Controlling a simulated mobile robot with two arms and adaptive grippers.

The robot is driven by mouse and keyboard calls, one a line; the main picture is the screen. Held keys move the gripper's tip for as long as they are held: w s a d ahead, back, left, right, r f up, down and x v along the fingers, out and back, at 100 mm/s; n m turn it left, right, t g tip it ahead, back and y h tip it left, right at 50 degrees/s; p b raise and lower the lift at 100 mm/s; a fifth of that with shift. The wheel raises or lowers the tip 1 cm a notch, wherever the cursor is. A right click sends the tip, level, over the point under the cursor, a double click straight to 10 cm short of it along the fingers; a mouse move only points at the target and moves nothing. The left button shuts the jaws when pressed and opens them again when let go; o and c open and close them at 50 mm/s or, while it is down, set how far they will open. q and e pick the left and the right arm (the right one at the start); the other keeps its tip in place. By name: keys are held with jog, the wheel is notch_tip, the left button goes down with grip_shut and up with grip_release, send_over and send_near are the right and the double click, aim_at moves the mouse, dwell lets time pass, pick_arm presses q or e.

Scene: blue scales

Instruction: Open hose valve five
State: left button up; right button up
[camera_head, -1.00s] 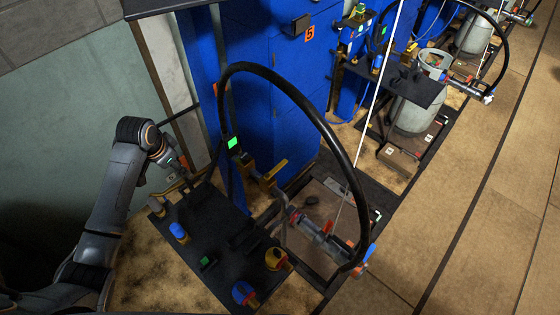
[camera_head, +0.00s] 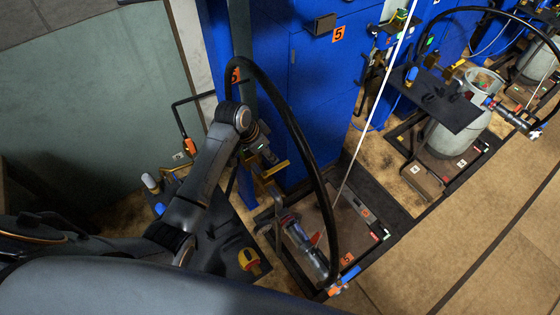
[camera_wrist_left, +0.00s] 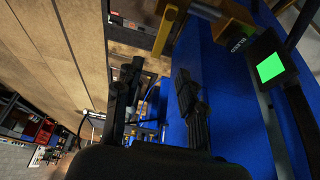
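My right gripper is not in view.
The black hose (camera_head: 300,130) arches just right of my left gripper. The blue cabinet (camera_head: 305,85) with an orange 5 sign (camera_head: 338,33) stands behind. A black table with a yellow knob (camera_head: 249,259) lies below my arm. A green screen (camera_wrist_left: 270,67) is right of the lever.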

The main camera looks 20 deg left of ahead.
aim_at(281, 165)
pick_arm(q)
jog(key=x, duration=0.4)
jog(key=shift+d, duration=0.15)
jog(key=x, duration=0.4)
jog(key=shift+w+d+f, duration=0.1)
jog(key=shift+w+f, duration=0.05)
jog(key=shift+f, duration=0.1)
jog(key=shift+w+d+f, duration=0.1)
jog(key=shift+w+f, duration=0.05)
jog(key=shift+f, duration=0.2)
jog(key=shift+c, duration=1.3)
grip_shut()
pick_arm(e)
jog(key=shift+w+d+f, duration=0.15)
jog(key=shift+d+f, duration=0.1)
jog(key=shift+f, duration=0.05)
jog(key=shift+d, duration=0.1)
